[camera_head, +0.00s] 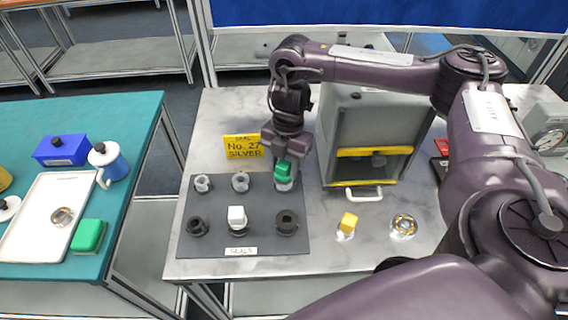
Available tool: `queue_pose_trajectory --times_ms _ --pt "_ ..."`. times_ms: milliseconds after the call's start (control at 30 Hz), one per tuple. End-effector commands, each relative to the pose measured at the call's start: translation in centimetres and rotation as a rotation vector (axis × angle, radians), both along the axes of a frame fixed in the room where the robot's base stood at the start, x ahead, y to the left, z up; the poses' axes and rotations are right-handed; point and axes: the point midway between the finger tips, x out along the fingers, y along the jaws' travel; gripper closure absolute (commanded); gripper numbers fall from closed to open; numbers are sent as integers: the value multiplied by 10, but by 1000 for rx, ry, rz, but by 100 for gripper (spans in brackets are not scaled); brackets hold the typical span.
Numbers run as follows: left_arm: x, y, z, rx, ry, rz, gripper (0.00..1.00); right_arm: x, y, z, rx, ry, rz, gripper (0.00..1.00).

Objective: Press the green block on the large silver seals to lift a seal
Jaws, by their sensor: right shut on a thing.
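My right gripper (285,158) points down over the dark seal board (262,208) and is shut on the green block (283,172). The green block is upright at the board's back right position, over a silver seal (285,185) that shows just below it. I cannot tell whether the two touch. Two more silver seals stand in the back row, one at the left (202,183) and one in the middle (240,181). My left gripper is not in view.
The front row holds a black seal (197,226), a white block (237,216) and another black seal (287,222). A yellow sign (243,147) stands behind. A grey cabinet (375,125), yellow block (348,222) and glass dish (404,226) are at the right. A teal table (120,140) is left.

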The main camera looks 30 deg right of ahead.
Motion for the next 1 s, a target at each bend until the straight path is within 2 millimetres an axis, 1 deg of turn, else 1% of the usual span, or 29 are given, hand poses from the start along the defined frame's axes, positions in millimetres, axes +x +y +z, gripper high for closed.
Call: queue_pose_trajectory --times_ms 1000 --pt "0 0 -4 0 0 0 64 0 0 -10 0 -1 0 86"
